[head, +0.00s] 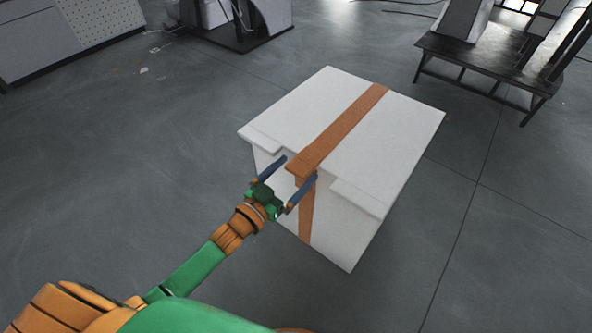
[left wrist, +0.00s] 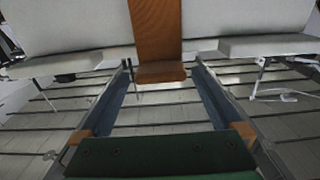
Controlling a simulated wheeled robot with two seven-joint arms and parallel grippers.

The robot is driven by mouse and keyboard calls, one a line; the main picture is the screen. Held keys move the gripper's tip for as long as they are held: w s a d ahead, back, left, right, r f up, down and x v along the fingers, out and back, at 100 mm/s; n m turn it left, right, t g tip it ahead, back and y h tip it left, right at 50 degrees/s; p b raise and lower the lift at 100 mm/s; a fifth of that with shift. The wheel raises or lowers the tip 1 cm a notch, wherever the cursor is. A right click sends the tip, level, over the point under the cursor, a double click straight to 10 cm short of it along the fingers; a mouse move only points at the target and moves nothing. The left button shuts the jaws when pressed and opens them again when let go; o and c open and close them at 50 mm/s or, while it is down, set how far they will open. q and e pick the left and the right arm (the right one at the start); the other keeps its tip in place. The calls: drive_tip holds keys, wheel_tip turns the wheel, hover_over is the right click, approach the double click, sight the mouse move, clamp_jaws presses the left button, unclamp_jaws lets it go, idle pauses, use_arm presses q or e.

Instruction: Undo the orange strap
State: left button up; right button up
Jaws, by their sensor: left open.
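A white box (head: 400,130) stands on the floor in the middle of the head view. An orange strap (head: 345,125) runs across its top and down its near side. The strap's end sticks out at the near top edge; it also shows in the left wrist view (left wrist: 156,30), hanging at top centre. My left gripper (head: 301,167) is open at the near edge of the box, one finger on each side of the strap's end. In the left wrist view the fingers (left wrist: 160,68) are apart with the strap end between their tips. Contact cannot be told. My right gripper is not in view.
A dark low table (head: 480,65) with items on it stands at the upper right. A grey cabinet (head: 70,35) and a dark-based machine (head: 235,30) stand at the back left. The floor around the box is clear.

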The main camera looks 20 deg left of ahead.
use_arm(q)
drive_tip(key=shift+w+d, duration=0.2)
drive_tip(key=shift+w, duration=0.4)
